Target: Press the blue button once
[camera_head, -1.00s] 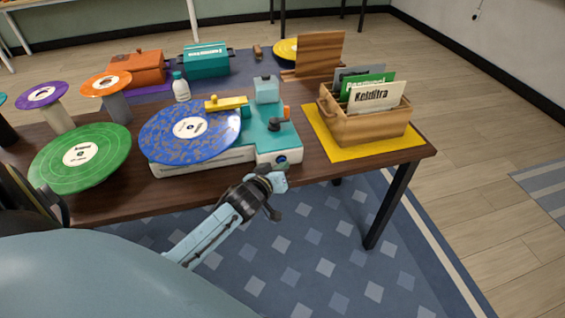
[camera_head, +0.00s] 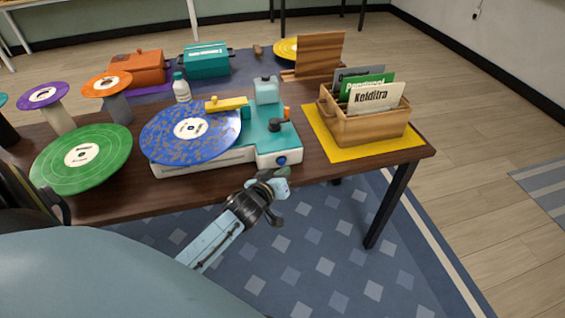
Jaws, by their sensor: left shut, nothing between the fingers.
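The blue button (camera_head: 282,160) is a small round knob on the front right face of the white and teal record player (camera_head: 272,142). A blue patterned record (camera_head: 222,140) lies on the player's left part. My left gripper (camera_head: 284,184) is shut and empty. It is in front of the table edge, just below the button in the picture, with a visible gap between them. The button is in full view. My right gripper is not in view.
A wooden crate (camera_head: 364,133) with record sleeves stands on a yellow mat (camera_head: 330,143) to the right. A green record (camera_head: 100,172) on a stand is at the left. Rug-covered floor (camera_head: 330,250) is clear in front of the table.

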